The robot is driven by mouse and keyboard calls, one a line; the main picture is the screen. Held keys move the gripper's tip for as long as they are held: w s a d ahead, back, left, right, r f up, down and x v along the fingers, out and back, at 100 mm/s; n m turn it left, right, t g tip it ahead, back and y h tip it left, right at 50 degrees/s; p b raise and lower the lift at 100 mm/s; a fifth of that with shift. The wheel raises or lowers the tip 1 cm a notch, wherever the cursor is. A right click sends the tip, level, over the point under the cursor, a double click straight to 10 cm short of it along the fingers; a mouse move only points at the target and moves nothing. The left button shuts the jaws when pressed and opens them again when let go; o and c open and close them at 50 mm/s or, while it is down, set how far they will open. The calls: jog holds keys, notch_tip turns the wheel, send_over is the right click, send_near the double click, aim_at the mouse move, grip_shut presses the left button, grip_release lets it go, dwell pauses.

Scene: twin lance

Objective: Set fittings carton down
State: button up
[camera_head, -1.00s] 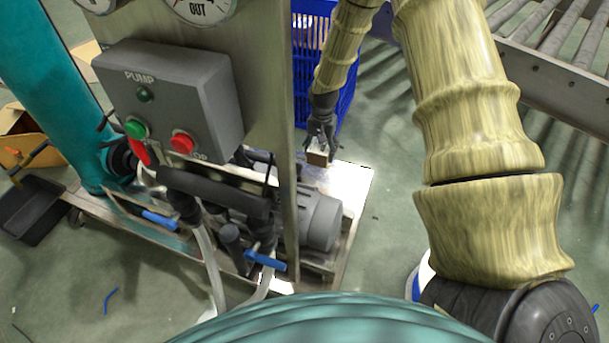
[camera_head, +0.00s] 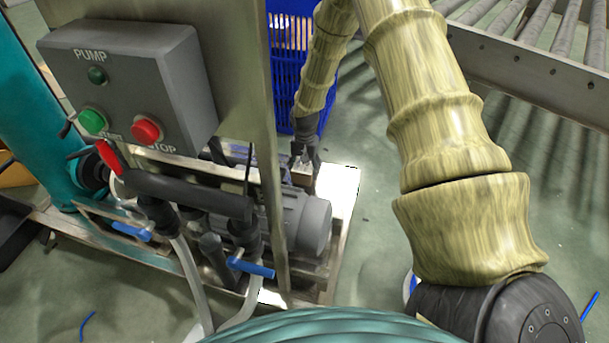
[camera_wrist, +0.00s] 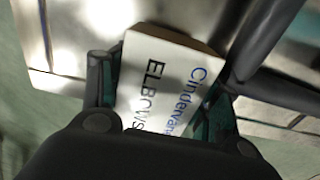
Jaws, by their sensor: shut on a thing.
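My gripper (camera_head: 303,165) is shut on the fittings carton (camera_head: 301,177), a small box with a white face and brown sides. In the wrist view the carton (camera_wrist: 165,80) sits between the two fingers and shows the printed words "Cindervane" in part and "ELBOWS". It is over or against the bright metal end of the pump skid (camera_head: 340,190), beside the grey motor. I cannot tell whether the carton touches the metal. The gripper covers part of the carton.
The grey motor (camera_head: 307,225) and upright panel with the pump control box (camera_head: 135,90) stand close on the left. A blue crate (camera_head: 287,75) is behind the gripper. A roller conveyor (camera_head: 530,60) is at upper right. Green floor (camera_head: 370,240) is open to the right.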

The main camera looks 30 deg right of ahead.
jog(key=shift+f, duration=0.8)
jog(key=o, duration=1.2)
jog(key=shift+f, duration=0.1)
notch_tip(320, 180, up, 12)
jog(key=p, duration=0.6)
jog(key=shift+p, duration=0.3)
